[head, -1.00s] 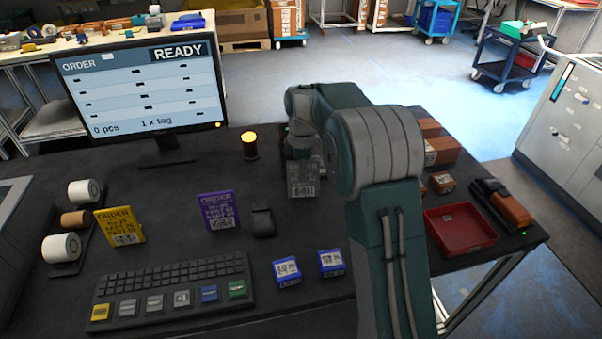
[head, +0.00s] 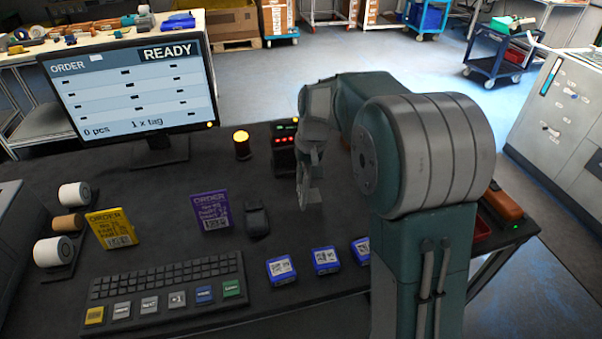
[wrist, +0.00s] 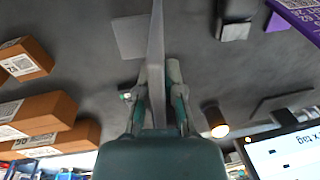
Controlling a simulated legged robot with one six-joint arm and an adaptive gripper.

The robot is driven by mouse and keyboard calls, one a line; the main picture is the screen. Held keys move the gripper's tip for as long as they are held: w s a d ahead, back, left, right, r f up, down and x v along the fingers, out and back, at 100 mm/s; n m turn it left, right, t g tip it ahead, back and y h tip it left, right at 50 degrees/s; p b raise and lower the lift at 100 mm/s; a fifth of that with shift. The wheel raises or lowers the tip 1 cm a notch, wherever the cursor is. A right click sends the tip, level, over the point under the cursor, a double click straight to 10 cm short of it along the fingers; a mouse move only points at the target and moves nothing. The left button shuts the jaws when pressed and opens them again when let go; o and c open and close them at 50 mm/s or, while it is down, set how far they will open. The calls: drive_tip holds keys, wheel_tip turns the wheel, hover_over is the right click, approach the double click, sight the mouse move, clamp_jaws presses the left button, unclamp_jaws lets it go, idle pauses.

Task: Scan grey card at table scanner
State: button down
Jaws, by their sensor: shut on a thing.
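My gripper (wrist: 158,80) is shut on the grey card (wrist: 156,45), which shows as a thin upright plate, nearly edge-on, in the wrist view. In the head view my gripper (head: 310,158) points down above the table, and the card (head: 303,186) hangs from it, narrow to the camera; its printed code cannot be read. The table scanner (head: 285,148), a dark unit with red and green lights, stands just behind and left of my gripper, apart from the card. The monitor (head: 130,90) reads READY, 0 pcs and 1 x tag.
Blue boxes (head: 281,270) lie in front of my gripper. A purple order card (head: 211,209), a yellow order card (head: 112,229) and a dark device (head: 256,218) stand to the left. A lit amber lamp (head: 242,144) is near the scanner. Brown boxes (wrist: 35,115) show at left in the wrist view.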

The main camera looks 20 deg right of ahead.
drive_tip(key=m, duration=0.1)
drive_tip(key=s+m, duration=0.1)
drive_tip(key=m, duration=0.2)
drive_tip(key=shift+s+r+t, duration=0.3)
drive_tip(key=shift+r, duration=0.05)
drive_tip(key=m, duration=0.2)
drive_tip(key=s+m, duration=0.1)
drive_tip(key=m, duration=0.1)
drive_tip(key=shift+s+d+r, duration=0.1)
drive_tip(key=shift+d+r, duration=0.05)
drive_tip(key=s+r, duration=1)
drive_tip(key=s, duration=0.3)
drive_tip(key=shift+s, duration=0.1)
